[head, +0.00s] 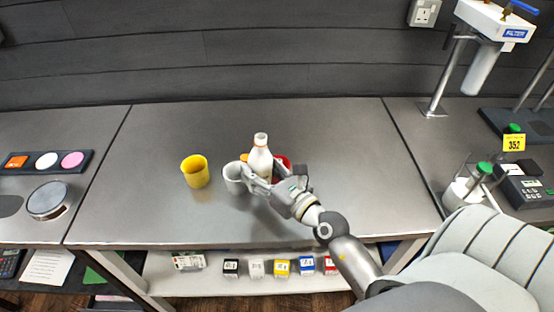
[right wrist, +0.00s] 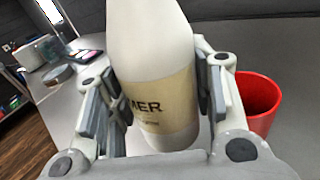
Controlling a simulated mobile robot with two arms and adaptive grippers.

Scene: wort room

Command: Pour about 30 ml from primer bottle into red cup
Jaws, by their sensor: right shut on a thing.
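The primer bottle (head: 261,158) is white with an orange-ringed neck, and it looks upright. In the right wrist view its cream label (right wrist: 165,100) shows the letters "MER". My right gripper (head: 266,182) is shut on the bottle, with a finger on each side in the right wrist view (right wrist: 160,105). The red cup (head: 284,160) is mostly hidden behind the bottle and gripper. In the right wrist view the red cup (right wrist: 260,98) stands just right of the gripper, open side up. I cannot tell whether the bottle touches the bench. My left gripper is not in view.
A bit of orange (head: 244,157) shows behind the bottle. A filter unit (head: 484,50) is at the right. The bench (head: 345,140) right of the cups is clear.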

